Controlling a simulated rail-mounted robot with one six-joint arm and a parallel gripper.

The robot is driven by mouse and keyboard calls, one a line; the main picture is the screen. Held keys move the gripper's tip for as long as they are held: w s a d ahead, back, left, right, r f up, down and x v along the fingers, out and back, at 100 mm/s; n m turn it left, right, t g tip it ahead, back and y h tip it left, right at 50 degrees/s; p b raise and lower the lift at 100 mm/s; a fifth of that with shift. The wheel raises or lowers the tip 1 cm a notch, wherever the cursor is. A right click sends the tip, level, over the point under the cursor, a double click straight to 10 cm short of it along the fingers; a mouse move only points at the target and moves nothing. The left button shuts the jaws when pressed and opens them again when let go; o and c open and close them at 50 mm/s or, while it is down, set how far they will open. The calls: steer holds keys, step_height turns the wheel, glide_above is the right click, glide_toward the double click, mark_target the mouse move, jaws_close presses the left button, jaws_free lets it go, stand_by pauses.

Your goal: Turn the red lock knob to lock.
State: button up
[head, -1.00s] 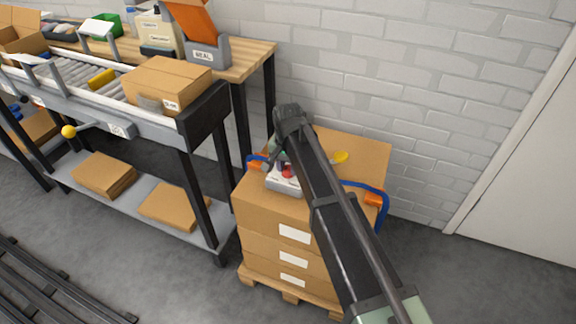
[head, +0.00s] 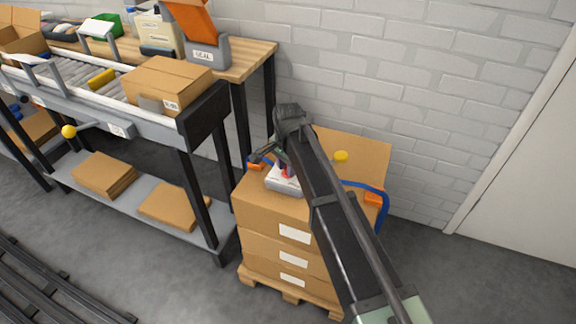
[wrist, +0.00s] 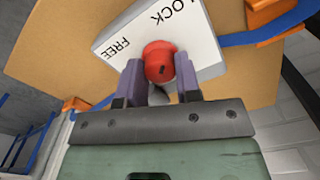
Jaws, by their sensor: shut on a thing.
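The red lock knob (wrist: 158,58) sits on a pale plate (wrist: 112,42) marked LOCK and FREE in the wrist view. A dark mark shows on the knob's face, but I cannot tell which word it points to. My gripper (wrist: 159,72) is shut on the knob, one finger on each side. In the head view the knob (head: 287,174) and the plate (head: 284,187) are on top of the carton stack, partly hidden by my arm.
The carton stack (head: 262,216) stands on a pallet, with a blue strap (head: 372,187) across its top. A yellow round piece (head: 341,155) shows beside my arm. A roller conveyor with a carton (head: 168,80) is at left; a brick wall is behind.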

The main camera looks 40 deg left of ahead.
steer(key=o, duration=0.9)
steer(key=shift+o, duration=0.2)
steer(key=shift+r, duration=0.1)
step_height(320, 180, up, 11)
steer(key=p, duration=1.1)
steer(key=shift+f, duration=0.2)
